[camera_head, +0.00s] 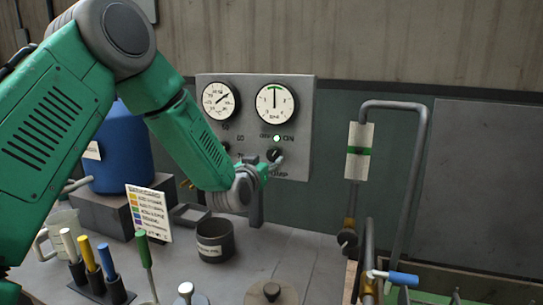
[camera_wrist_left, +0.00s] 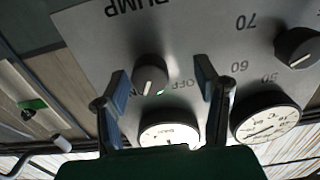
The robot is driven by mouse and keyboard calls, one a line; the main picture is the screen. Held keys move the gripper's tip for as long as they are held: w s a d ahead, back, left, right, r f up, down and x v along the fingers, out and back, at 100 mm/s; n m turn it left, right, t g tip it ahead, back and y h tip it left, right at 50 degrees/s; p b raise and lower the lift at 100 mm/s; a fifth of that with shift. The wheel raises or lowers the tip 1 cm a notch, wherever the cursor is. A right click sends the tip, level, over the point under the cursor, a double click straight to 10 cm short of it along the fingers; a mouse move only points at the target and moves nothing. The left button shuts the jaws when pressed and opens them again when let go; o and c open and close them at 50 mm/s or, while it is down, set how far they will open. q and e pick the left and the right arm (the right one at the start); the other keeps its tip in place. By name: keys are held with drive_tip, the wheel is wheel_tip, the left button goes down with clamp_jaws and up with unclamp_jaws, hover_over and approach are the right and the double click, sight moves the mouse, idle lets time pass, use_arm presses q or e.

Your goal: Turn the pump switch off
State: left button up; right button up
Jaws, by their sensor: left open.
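The pump switch is a dark round knob (camera_head: 273,154) on the grey gauge panel (camera_head: 303,108), above the partly hidden PUMP label. In the left wrist view the knob (camera_wrist_left: 151,74) shows upside down between PUMP and OFF lettering, with a small green mark at its edge. My left gripper (camera_head: 272,165) is in front of the knob in the head view. In the left wrist view its open fingers (camera_wrist_left: 164,84) stand on either side of the knob, with gaps; contact is not visible. A pale round light (camera_head: 277,138) is above the knob. My right gripper is not in view.
Two dials (camera_head: 220,101) (camera_head: 276,104) sit above the switch. Another dark knob (camera_wrist_left: 297,48) is beside it. A dark pot (camera_head: 215,240), a colour card (camera_head: 148,213) and a blue drum (camera_head: 122,150) stand below and left. Pipes (camera_head: 408,185) rise at right.

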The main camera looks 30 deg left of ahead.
sight(273, 157)
use_arm(q)
drive_tip(key=w, duration=0.2)
drive_tip(key=w+d+r, duration=0.1)
drive_tip(key=shift+w+d, duration=0.1)
drive_tip(key=shift+w, duration=0.15)
drive_tip(key=shift+w+d+f, duration=0.1)
drive_tip(key=shift+w+f, duration=0.1)
drive_tip(key=shift+w, duration=0.1)
drive_tip(key=shift+s+a, duration=0.1)
drive_tip(key=shift+a, duration=0.15)
drive_tip(key=shift+s+a, duration=0.15)
drive_tip(key=shift+a, duration=0.2)
drive_tip(key=c, duration=0.3)
drive_tip(key=shift+a, duration=0.15)
drive_tip(key=c, duration=0.9)
drive_tip(key=shift+o, duration=0.2)
drive_tip(key=shift+d, duration=0.3)
